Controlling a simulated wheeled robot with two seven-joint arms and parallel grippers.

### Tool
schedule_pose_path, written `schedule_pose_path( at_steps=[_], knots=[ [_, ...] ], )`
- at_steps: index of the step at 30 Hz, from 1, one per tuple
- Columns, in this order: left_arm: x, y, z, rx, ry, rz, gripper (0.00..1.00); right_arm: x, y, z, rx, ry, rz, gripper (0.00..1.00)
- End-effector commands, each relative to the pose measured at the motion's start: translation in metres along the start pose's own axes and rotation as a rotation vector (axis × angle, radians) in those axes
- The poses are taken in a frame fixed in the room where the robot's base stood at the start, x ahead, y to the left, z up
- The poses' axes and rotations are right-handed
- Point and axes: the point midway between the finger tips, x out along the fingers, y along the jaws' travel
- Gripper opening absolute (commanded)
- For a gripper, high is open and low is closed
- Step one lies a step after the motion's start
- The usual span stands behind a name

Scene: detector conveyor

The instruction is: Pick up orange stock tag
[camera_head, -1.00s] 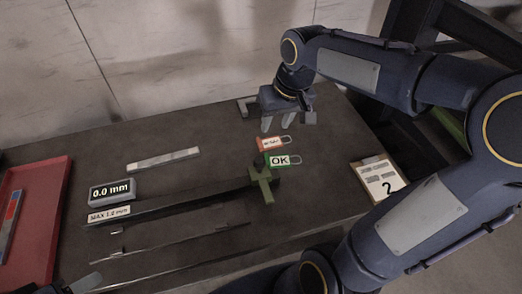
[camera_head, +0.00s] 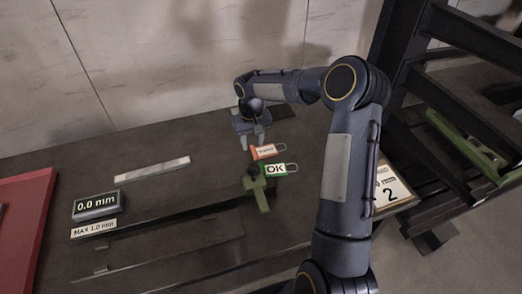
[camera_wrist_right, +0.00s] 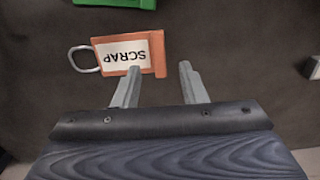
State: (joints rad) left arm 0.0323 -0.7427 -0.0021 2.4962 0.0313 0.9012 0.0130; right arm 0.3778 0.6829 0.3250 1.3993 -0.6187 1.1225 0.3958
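The orange stock tag (camera_head: 264,152) lies flat on the dark table, just behind the green OK tag (camera_head: 276,169). In the right wrist view the orange tag (camera_wrist_right: 128,53) reads SCRAP upside down, with a wire loop at its left end. My right gripper (camera_head: 250,143) is open and empty, just left of the orange tag in the head view. In the wrist view its two fingers (camera_wrist_right: 157,85) are spread, their tips close to the tag's near edge. I cannot tell their height above it. My left gripper is not in view.
A green upright post (camera_head: 260,194) stands in front of the tags. A gauge box reading 0.0 mm (camera_head: 97,205), a light bar (camera_head: 152,169) and a red tray (camera_head: 22,222) are to the left. A clipboard marked 2 (camera_head: 394,187) is at the right.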

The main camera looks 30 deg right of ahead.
Motion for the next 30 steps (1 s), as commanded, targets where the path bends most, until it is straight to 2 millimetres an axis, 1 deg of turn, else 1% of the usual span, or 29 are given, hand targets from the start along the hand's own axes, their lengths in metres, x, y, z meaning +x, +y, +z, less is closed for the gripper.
schedule_pose_path(
  at_steps=[1, 4, 11, 14, 20, 21, 30],
  knots=[
    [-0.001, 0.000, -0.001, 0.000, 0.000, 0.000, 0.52, 0.007, 0.000, 0.001, -0.001, -0.004, 0.000, 0.38],
    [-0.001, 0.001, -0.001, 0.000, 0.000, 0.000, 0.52, 0.015, -0.001, 0.000, 0.000, 0.000, -0.001, 0.38],
    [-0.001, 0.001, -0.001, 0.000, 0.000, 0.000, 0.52, 0.017, -0.001, 0.000, 0.000, 0.001, 0.000, 0.38],
    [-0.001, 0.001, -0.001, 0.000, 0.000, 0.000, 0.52, 0.017, -0.001, 0.000, -0.001, 0.001, 0.000, 0.28],
    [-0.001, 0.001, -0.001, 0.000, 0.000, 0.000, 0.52, 0.017, -0.001, 0.000, -0.001, 0.001, 0.000, 0.02],
    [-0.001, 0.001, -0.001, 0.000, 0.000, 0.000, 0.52, 0.017, 0.000, 0.000, -0.001, 0.001, 0.000, 0.00],
    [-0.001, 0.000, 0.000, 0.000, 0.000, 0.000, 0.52, 0.014, 0.000, 0.000, 0.000, 0.002, 0.000, 0.00]
  ],
)
